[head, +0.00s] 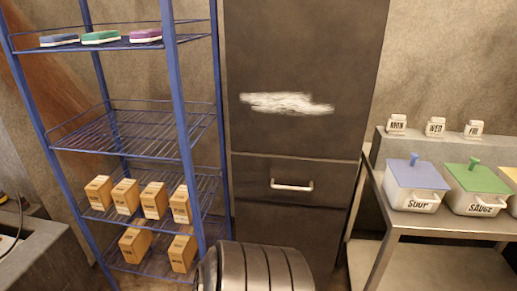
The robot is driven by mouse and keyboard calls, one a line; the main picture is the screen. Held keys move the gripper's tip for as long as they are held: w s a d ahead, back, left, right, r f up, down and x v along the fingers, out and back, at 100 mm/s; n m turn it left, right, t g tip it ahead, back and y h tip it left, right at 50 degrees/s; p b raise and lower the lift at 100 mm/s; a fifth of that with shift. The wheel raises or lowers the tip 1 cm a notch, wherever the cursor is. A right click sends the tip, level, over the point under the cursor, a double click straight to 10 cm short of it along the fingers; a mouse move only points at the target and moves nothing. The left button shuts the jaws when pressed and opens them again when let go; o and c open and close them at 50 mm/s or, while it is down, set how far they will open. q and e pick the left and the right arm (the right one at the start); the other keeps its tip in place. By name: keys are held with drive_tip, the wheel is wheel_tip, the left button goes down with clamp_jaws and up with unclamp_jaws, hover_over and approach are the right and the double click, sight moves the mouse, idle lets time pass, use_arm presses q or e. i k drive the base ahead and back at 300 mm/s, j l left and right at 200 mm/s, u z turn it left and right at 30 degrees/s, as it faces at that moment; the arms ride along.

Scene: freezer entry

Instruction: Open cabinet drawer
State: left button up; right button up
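A tall dark grey cabinet (304,50) stands in the middle of the head view against the wall. Its drawer (328,184) is in the lower part, below a horizontal seam, and its front looks flush with the cabinet. The drawer has a pale horizontal bar handle (291,185). A whitish rough patch (287,103) is on the panel above the drawer. Neither of my grippers shows in this view.
A blue wire rack (150,148) with several boxes and sponges stands left of the cabinet. A ribbed metal drum-like object (255,272) is in front, low. A metal table (412,221) at right holds lidded containers labelled SOUP (414,201) and SAUCE (482,204).

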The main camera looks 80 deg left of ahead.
sight(312, 181)
drive_tip(key=u, duration=2.15)
